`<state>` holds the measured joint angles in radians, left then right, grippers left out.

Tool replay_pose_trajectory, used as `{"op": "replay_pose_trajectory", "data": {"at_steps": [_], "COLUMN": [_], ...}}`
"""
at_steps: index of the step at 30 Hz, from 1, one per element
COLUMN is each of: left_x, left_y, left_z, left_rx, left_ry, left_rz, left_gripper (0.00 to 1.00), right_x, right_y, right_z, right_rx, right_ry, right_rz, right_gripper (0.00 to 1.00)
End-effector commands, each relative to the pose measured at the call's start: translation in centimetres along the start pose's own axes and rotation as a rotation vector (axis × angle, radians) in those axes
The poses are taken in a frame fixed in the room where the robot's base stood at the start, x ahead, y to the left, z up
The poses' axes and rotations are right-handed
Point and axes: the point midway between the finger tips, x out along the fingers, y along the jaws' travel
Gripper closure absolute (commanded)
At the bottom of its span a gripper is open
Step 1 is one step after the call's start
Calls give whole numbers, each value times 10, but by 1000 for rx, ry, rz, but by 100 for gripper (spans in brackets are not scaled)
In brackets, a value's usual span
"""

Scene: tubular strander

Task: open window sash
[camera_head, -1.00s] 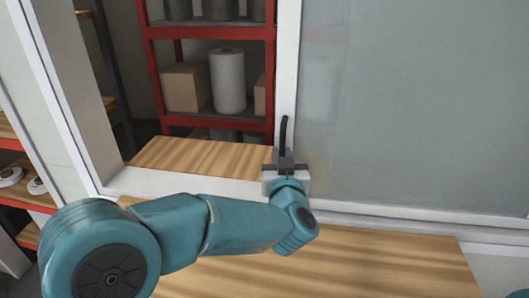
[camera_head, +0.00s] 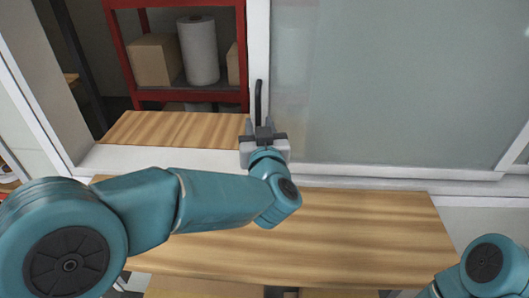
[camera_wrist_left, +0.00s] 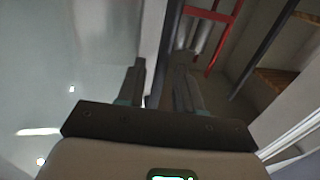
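The window sash (camera_head: 390,80) is a frosted pane in a white frame. Its left stile (camera_head: 257,45) stands well right of the left jamb, leaving a wide opening. A black upright handle (camera_head: 258,100) is on that stile; a dark bar, likely the handle, shows in the left wrist view (camera_wrist_left: 168,50). My left gripper (camera_head: 263,127) is at the handle's lower part. In the left wrist view its fingers (camera_wrist_left: 160,85) are apart, one either side of the bar, with no clear contact visible. My right arm shows at bottom right; its gripper is out of view.
A wooden counter (camera_head: 330,235) runs below the window, with a narrower wooden ledge (camera_head: 175,129) beyond the opening. Behind it is a red shelf (camera_head: 190,97) with a cardboard box (camera_head: 154,60) and a white roll (camera_head: 198,50). The opening left of the stile is clear.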

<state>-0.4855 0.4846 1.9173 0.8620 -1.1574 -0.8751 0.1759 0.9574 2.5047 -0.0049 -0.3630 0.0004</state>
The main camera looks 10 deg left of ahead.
Motion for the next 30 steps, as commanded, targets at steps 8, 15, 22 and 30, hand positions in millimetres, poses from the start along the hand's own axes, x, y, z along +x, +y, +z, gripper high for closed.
{"op": "replay_pose_trajectory", "data": {"at_steps": [8, 15, 22, 30], "left_x": [-76, -125, -142, -142], "left_y": [2, 1, 0, 0], "left_z": [2, 0, -1, -1], "left_rx": [-2, -1, -1, -1], "left_ry": [5, 5, 4, 3], "left_rz": [7, 4, 1, 0], "left_gripper": [65, 65, 65, 65], "right_x": [21, 28, 30, 30], "right_y": [8, 10, 11, 11], "right_z": [0, 0, -1, 0], "right_rx": [0, 0, 0, 0], "right_ry": [0, 0, 0, 0], "right_rz": [0, 0, 0, 0], "right_gripper": [57, 57, 57, 57]}}
